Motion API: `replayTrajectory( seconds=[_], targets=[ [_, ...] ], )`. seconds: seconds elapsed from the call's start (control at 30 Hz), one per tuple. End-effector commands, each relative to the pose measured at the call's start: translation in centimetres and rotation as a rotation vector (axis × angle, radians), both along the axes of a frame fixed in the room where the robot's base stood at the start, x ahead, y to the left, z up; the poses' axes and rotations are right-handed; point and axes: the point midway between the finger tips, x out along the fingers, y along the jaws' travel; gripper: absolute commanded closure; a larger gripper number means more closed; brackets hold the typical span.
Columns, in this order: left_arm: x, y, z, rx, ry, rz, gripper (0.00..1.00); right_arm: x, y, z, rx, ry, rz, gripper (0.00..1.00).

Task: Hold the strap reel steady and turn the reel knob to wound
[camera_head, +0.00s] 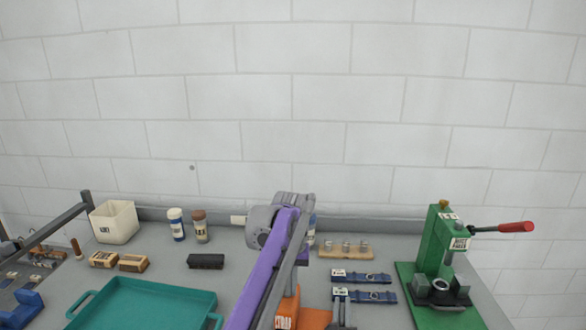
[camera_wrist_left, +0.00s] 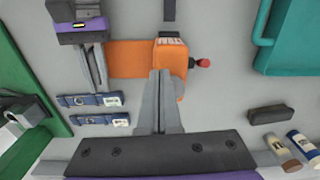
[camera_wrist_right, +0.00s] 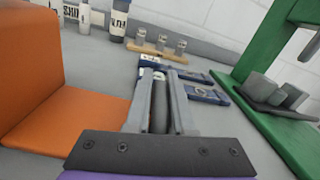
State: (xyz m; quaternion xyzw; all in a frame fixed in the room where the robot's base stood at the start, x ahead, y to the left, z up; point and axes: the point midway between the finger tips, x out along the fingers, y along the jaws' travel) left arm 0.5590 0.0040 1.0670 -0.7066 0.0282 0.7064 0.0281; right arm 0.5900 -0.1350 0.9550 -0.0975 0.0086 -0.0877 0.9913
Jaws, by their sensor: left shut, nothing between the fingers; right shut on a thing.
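The strap reel (camera_wrist_left: 172,55) is an orange block with a white label, standing on a flat orange base (camera_wrist_left: 128,58). Its red reel knob (camera_wrist_left: 203,63) sticks out on the right in the left wrist view. My left gripper (camera_wrist_left: 160,73) is shut and empty, its tips over the labelled block; contact is unclear. In the head view my left arm hides much of the reel (camera_head: 290,308) and the knob. My right gripper (camera_wrist_right: 158,72) is shut on a dark grey piece (camera_wrist_right: 159,105) beside the orange base, at the end away from the knob. I cannot tell what this piece belongs to.
Blue straps (camera_head: 362,277) lie near my right gripper. A green press (camera_head: 437,245) with a red handle stands at the right. A teal tray (camera_head: 145,300) lies at the left. A black block (camera_head: 205,261) and two bottles (camera_head: 201,228) stand behind.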

Motion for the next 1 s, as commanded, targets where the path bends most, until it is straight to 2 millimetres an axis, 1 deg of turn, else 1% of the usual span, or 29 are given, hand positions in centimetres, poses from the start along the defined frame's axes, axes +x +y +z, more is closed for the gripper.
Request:
replayTrajectory(
  seconds=[0.1, 0.23, 1.0],
  targets=[
    [-0.03, 0.02, -0.84, 0.0, 0.0, 0.0, 1.0, 0.0, 0.02, -0.04, -0.001, 0.0, 0.001, 1.0],
    [-0.04, 0.03, -1.24, 0.0, 0.0, 0.0, 1.0, 0.0, 0.02, -0.04, -0.001, 0.0, 0.001, 1.0],
    [0.38, 0.17, -1.24, 0.0, 0.0, 0.0, 1.0, 0.0, 0.03, -0.03, -0.001, 0.0, 0.001, 1.0]
  ],
)
